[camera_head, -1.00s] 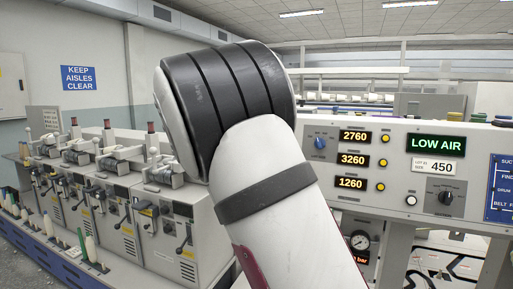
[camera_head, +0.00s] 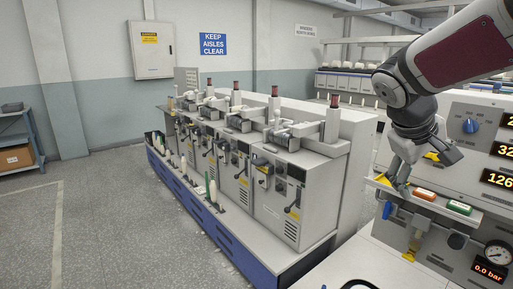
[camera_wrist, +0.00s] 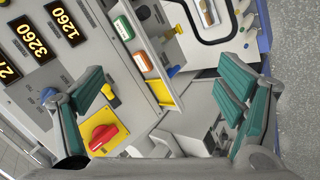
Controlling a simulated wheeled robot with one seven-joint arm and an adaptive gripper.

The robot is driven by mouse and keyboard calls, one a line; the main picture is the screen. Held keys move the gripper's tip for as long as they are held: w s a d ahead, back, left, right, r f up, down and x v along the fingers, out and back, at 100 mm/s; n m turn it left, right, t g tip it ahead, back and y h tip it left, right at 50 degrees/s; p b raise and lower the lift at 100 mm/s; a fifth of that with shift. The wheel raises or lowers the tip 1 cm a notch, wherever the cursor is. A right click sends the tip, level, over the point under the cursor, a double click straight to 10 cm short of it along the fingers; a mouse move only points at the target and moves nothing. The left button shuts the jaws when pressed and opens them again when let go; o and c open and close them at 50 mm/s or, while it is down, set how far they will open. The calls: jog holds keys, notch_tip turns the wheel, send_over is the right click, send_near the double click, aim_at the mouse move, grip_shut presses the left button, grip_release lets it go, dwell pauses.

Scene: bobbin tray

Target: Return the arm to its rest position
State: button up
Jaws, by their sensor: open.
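My gripper (camera_head: 398,182) is at the right of the head view, at the end of my arm. It points down in front of the control panel, close to a small ledge with coloured buttons. In the wrist view my gripper (camera_wrist: 165,105) shows its two green-padded fingers spread wide apart, with nothing held between them. Beyond the fingers are a red rotary switch on a yellow plate (camera_wrist: 104,136) and the panel face. I cannot tell from the head view whether the fingers touch the ledge.
The control panel (camera_head: 455,127) with lit number displays stands close behind my gripper. An orange button (camera_head: 425,194) and a green button (camera_head: 459,207) sit on the ledge. A row of grey winding machines (camera_head: 283,205) stands at centre. The floor (camera_head: 115,220) at left is clear.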

jog(key=s+a+f+y, duration=0.3)
jog(key=s+a, duration=0.4)
jog(key=s, duration=0.4)
jog(key=s+a+f+m+y, duration=0.1)
jog(key=s+a+f+y, duration=0.2)
jog(key=s+a, duration=0.5)
jog(key=s+f, duration=0.1)
jog(key=s, duration=0.3)
jog(key=shift+m+t+y, duration=0.3)
jog(key=shift+t+y, duration=0.1)
